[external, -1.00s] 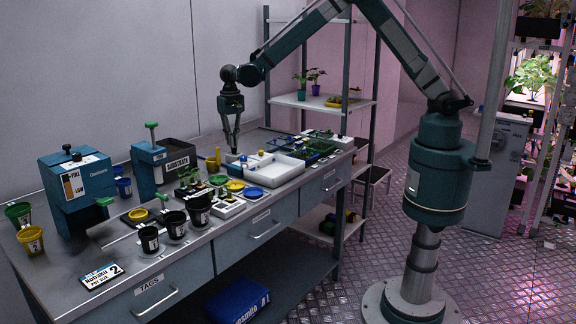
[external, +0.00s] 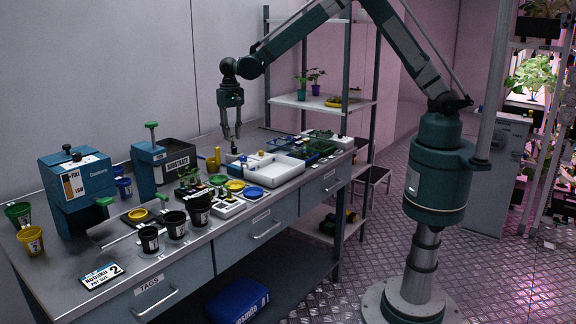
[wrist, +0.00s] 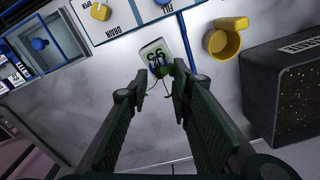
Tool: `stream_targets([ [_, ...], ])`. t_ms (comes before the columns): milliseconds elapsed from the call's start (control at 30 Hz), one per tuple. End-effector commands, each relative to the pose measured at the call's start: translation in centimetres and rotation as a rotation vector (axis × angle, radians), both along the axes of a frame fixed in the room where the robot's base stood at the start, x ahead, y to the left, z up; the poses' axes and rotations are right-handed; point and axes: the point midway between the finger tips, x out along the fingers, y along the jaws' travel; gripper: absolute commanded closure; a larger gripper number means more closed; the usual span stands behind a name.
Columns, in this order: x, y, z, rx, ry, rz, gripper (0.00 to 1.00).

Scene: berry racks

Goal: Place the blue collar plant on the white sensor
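The small white sensor (wrist: 148,50) lies on the grey bench, just past my fingertips in the wrist view. A small plant with green leaves (wrist: 156,57), a blue collar and thin dark roots appears on or over the sensor's near end; exact contact is hard to tell. In the external view the plant is a small dark shape (external: 234,150) below my fingers. My gripper (wrist: 161,80) is open, with its fingers apart and nothing gripped between them. In the external view my gripper (external: 232,138) hangs pointing down, slightly above the plant.
A yellow scoop (wrist: 224,40) and a black substrate bin (wrist: 295,85) lie to the right in the wrist view. Bare bench surrounds the sensor's near side.

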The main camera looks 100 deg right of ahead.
Motion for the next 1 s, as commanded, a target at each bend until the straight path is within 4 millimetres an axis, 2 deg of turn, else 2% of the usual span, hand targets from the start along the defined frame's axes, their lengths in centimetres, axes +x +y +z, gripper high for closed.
stream_targets([
  [300, 0.0, 0.0, 5.3, 0.0, 0.0, 0.0, 0.78],
  [500, 0.0, 0.0, 7.8, 0.0, 0.0, 0.0, 0.78],
  [700, 0.0, 0.0, 8.9, 0.0, 0.0, 0.0, 0.78],
  [1000, 0.0, 0.0, 9.0, 0.0, 0.0, 0.0, 0.78],
])
